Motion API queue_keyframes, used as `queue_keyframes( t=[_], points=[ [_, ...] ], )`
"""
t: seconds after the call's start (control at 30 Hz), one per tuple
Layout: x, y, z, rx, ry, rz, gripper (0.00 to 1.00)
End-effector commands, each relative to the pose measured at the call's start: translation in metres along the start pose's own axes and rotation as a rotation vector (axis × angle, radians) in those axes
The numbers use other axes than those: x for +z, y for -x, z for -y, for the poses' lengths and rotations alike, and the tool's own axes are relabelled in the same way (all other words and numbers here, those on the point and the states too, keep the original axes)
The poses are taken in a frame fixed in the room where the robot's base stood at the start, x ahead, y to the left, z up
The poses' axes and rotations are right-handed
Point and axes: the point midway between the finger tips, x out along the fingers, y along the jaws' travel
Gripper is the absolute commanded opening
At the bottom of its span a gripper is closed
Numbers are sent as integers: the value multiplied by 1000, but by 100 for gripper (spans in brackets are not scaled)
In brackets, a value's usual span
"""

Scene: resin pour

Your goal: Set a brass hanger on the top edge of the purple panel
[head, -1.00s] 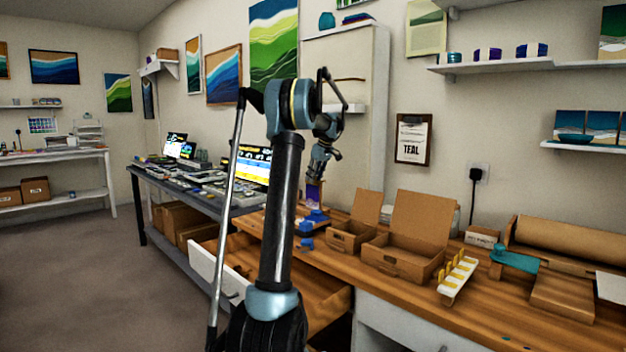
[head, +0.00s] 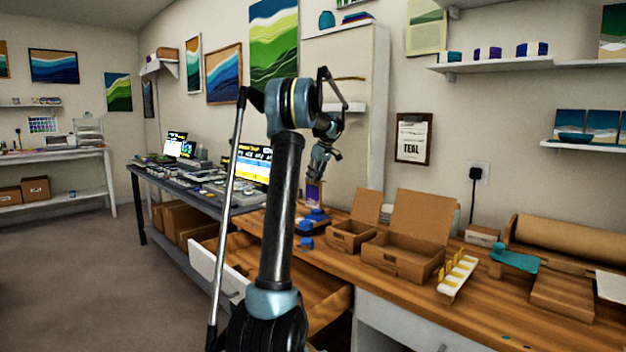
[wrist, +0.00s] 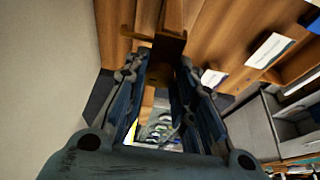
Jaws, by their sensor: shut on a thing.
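The purple panel (head: 314,194) stands upright at the back of the wooden bench, beside blue pieces (head: 316,215). It is small in the head view, and I cannot make it out in the wrist view. My gripper (head: 318,176) points down just above the panel's top edge; I cannot tell whether anything touches. In the wrist view my gripper (wrist: 160,66) is shut on a brown, brass-like hanger (wrist: 155,38), which lies across the fingertips. The hanger is too small to make out in the head view.
Open cardboard boxes (head: 403,257) stand right of the panel. A white rack with yellow pieces (head: 457,276) and a teal piece (head: 514,260) are farther right. An open drawer (head: 216,272) juts out at the bench's front left. A clipboard (head: 413,139) hangs on the wall.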

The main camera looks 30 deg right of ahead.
Motion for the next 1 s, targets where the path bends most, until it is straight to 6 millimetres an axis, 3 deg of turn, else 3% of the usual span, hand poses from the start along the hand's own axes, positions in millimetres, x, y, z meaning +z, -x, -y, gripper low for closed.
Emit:
queue_keyframes(
  t=[0.47,0.5,0.6,1.0],
  points=[
    [1,-2,0,0,0,1,0],
    [1,-2,0,0,0,1,31],
    [1,-2,0,0,0,1,48],
    [-1,4,0,0,0,0,48]
  ],
)
